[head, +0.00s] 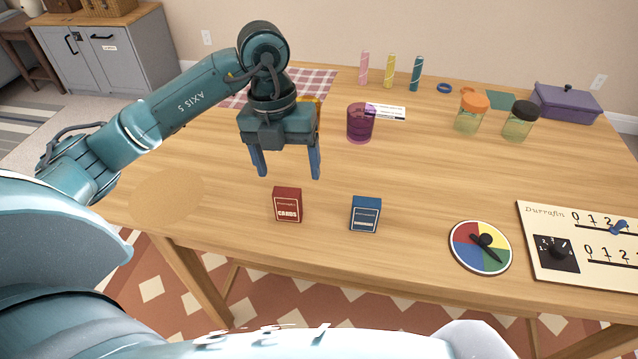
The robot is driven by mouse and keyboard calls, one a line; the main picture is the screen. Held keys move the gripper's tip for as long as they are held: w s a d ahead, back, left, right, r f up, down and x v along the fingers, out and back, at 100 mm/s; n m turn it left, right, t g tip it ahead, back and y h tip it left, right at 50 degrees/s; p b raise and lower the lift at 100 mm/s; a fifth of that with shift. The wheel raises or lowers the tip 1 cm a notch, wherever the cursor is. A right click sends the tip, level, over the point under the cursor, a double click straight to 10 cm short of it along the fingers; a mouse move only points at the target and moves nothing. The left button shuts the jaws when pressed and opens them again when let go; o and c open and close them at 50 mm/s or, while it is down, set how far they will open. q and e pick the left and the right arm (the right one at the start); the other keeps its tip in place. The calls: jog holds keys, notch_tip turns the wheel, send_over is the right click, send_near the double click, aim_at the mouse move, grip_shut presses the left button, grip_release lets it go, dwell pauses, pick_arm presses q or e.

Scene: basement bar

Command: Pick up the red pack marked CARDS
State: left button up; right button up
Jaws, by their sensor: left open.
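The red pack marked CARDS (288,206) stands upright near the front edge of the wooden table. A similar blue pack (365,214) stands a little to its right, apart from it. My left gripper (288,176) is open and empty, with its fingers pointing down. It appears above and behind the red pack in the head view, with its fingertips clear of it. My right gripper does not show.
A purple cup (360,123) stands close to the right of my left gripper. A colour spinner (480,247) and a Durrafin board (585,250) lie at the right. Jars (471,113) and a purple box (567,103) stand farther back. A round tan mat (166,197) lies at the left.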

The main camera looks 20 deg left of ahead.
aim_at(286, 191)
pick_arm(q)
jog(key=shift+n+y, duration=0.4)
jog(key=shift+y, duration=0.3)
jog(key=f, duration=0.2)
jog(key=w+a+f, duration=0.1)
jog(key=f, duration=0.1)
jog(key=a+f, duration=0.1)
jog(key=f, duration=0.1)
jog(key=shift+w+a, duration=0.15)
jog(key=shift+a, duration=0.1)
jog(key=shift+w+d+f, duration=0.15)
jog(key=shift+f, duration=1.35)
jog(key=shift+w+d+f, duration=0.15)
jog(key=shift+f, duration=1.3)
jog(key=shift+c, duration=0.4)
jog(key=c, duration=1)
jog(key=shift+r, duration=0.1)
